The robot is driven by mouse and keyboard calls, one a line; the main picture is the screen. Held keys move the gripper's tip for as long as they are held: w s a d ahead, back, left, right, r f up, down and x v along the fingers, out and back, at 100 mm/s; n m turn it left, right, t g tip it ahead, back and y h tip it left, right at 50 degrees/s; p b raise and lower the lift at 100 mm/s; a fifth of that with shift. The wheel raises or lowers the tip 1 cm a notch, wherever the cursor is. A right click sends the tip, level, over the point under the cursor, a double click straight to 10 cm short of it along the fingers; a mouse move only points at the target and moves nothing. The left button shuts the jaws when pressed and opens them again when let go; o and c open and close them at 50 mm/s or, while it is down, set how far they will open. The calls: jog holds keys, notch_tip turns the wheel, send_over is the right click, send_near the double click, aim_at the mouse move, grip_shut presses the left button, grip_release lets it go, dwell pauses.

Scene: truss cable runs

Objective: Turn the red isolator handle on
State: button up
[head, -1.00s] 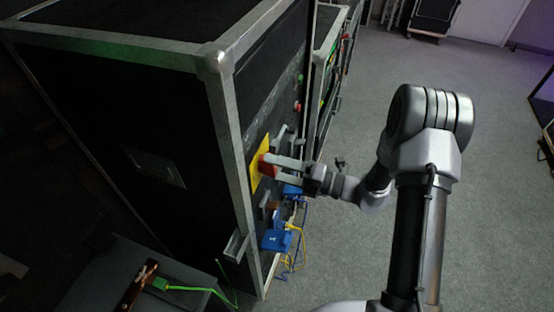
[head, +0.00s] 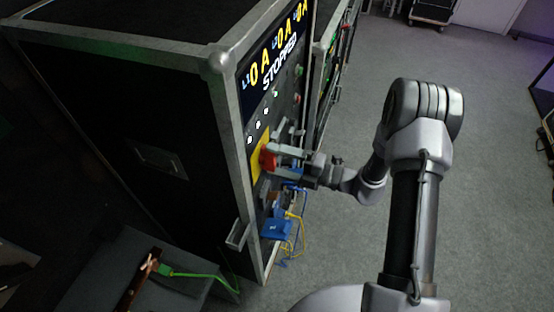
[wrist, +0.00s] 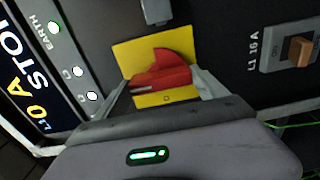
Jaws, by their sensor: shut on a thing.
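The red isolator handle (wrist: 162,76) sits on a yellow plate (wrist: 128,52) on the face of the black flight-case cabinet. It also shows in the head view (head: 268,160), at the cabinet's near right edge. My gripper (wrist: 165,82) is shut on the red handle, with one finger on each side of it. My fingers (head: 288,162) reach in from the right in the head view. The display (head: 275,62) above is lit and reads "STOPPED" with 0 A values. Round lamps below it are lit, and the one by "EARTH" (wrist: 54,28) is greenish.
A breaker switch (wrist: 299,48) marked L1 16 A is right of the plate in the wrist view. Blue connectors (head: 277,229) with yellow and blue cables hang below my gripper. A green cable (head: 200,276) lies on a grey case at lower left.

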jog(key=o, duration=1.3)
jog(key=shift+d, duration=0.15)
jog(key=v, duration=1.7)
